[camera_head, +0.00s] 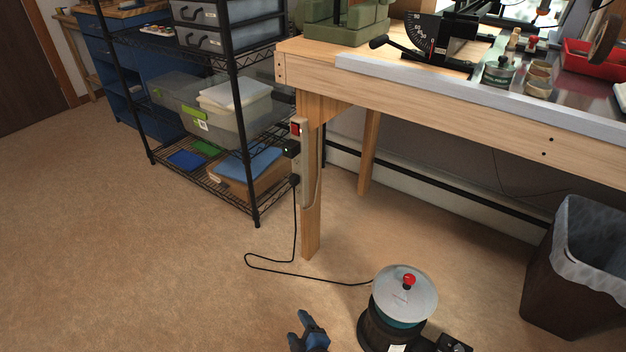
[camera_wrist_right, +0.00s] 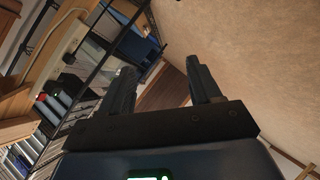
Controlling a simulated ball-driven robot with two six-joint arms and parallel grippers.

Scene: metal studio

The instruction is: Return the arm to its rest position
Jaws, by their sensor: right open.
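My right gripper (camera_head: 298,329) shows at the bottom edge of the head view, over the floor and left of a round machine. It is small there and partly cut off by the frame. In the right wrist view its two dark fingers (camera_wrist_right: 160,78) stand well apart, with nothing between them. The gripper is open and empty. My left gripper does not show in the head view.
The round machine (camera_head: 405,296) with a red knob stands on the floor, its black cable (camera_head: 318,273) running to a workbench leg (camera_head: 311,225). A wire shelf (camera_head: 240,150) stands left of the workbench (camera_head: 450,112), a lined bin (camera_head: 575,270) at right. Floor (camera_head: 120,250) at left is clear.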

